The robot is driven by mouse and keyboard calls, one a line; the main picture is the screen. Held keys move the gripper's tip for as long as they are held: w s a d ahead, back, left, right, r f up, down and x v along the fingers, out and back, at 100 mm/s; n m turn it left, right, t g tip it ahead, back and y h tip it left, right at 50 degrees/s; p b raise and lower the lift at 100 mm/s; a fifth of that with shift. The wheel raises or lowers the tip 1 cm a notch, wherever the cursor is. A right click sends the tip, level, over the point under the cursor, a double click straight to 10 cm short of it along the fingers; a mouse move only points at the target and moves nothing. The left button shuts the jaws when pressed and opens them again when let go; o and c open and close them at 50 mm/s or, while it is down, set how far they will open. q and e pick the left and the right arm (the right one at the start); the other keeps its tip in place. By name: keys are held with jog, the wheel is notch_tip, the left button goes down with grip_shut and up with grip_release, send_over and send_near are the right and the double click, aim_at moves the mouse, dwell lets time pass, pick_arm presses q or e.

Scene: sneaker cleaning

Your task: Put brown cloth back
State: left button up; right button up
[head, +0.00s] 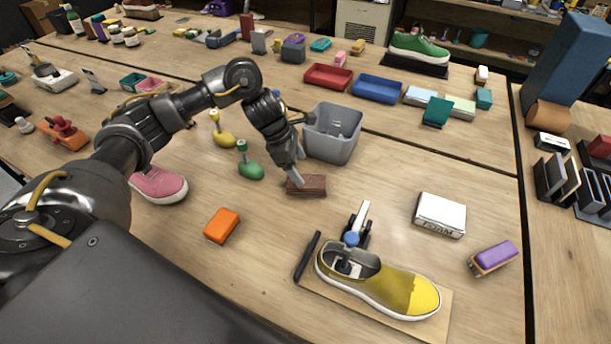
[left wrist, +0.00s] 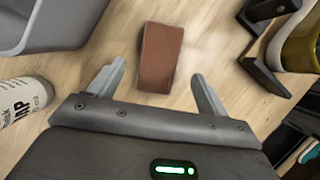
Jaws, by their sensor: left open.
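The brown cloth (head: 306,187) is a small reddish-brown block shape lying on the wooden table, just in front of the grey bin. My left gripper (head: 287,176) is at its left end in the head view, pointing down. In the left wrist view the cloth (left wrist: 160,58) lies beyond the spread fingertips of the left gripper (left wrist: 158,82), roughly centred between them. The gripper is open with nothing between its fingers. Whether a finger touches the cloth is unclear. My right gripper is not in view.
A grey bin (head: 332,133) stands behind the cloth. A yellow shoe (head: 385,285) sits on a stand at front right. An orange block (head: 222,225) lies at front left, green (head: 250,170) and yellow (head: 223,138) brushes behind it. A white box (head: 440,214) lies right.

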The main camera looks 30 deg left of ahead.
pick_arm(q)
jog(key=v, duration=0.5)
dwell(0.4)
